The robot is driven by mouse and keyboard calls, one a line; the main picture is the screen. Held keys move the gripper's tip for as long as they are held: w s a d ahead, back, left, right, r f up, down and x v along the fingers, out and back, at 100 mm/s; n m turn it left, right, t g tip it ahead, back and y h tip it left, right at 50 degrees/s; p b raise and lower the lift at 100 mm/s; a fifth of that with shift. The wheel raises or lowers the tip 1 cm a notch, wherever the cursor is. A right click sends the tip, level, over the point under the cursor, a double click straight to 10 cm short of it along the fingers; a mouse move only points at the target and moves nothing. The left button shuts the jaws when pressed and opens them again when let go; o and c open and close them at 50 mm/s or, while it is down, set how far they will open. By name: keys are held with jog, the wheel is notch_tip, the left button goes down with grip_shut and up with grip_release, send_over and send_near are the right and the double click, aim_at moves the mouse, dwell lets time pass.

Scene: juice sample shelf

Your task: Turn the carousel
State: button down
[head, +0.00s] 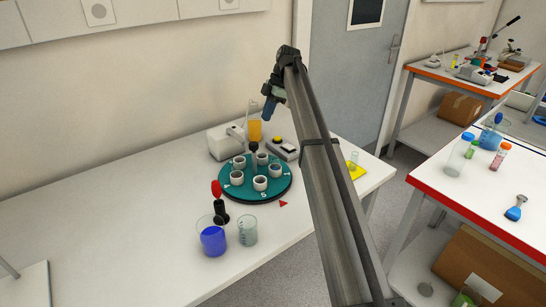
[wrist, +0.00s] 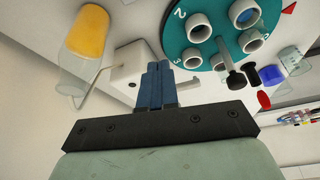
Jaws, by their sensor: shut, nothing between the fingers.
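The carousel (head: 243,196) is a round teal disc on the white table, with several white cups around it and numbers near its rim. A black knob (head: 254,147) stands up at its middle. In the wrist view the carousel (wrist: 214,47) fills the upper right, with numbers 2 and 3 visible. My gripper (head: 267,114) is above the table, over the back part of the carousel area and apart from it. In the wrist view its blue fingers (wrist: 158,67) are together with nothing between them.
An orange-filled vessel (head: 254,131) and a white box (head: 223,143) stand behind the carousel. A red-topped black stand (head: 217,195), a blue-filled beaker (head: 212,239) and a clear beaker (head: 248,232) stand in front. A red triangle (head: 283,204) lies beside it. The left tabletop is clear.

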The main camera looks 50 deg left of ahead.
jog(key=w+d, duration=0.1)
jog(key=d, duration=0.6)
jog(key=m+y, duration=0.1)
send_near(277, 177)
jog(key=w+r, duration=0.3)
jog(key=r, duration=0.1)
jog(key=s+d+f+m+t+y, duration=0.2)
jog(key=s+d+f+y, duration=0.15)
jog(key=s+d, duration=0.7)
jog(key=shift+m+t+y, duration=0.3)
jog(key=shift+m+y, duration=0.1)
jog(key=shift+y, duration=0.45)
jog(key=a+f, duration=0.2)
jog(key=w+a+f, duration=0.1)
jog(key=a+f, duration=0.1)
jog(key=w+a+f, duration=0.1)
jog(key=a+f, duration=0.1)
jog(key=shift+f, duration=0.35)
jog(key=shift+w+a, duration=0.3)
jog(key=shift+a, duration=0.2)
jog(key=shift+w+a, duration=0.3)
jog(key=shift+a, duration=0.25)
jog(key=shift+w+a, duration=0.3)
jog(key=shift+a, duration=0.35)
jog(key=shift+w+a+n, duration=0.25)
jog(key=shift+w+n, duration=0.2)
jog(key=shift+n, duration=0.05)
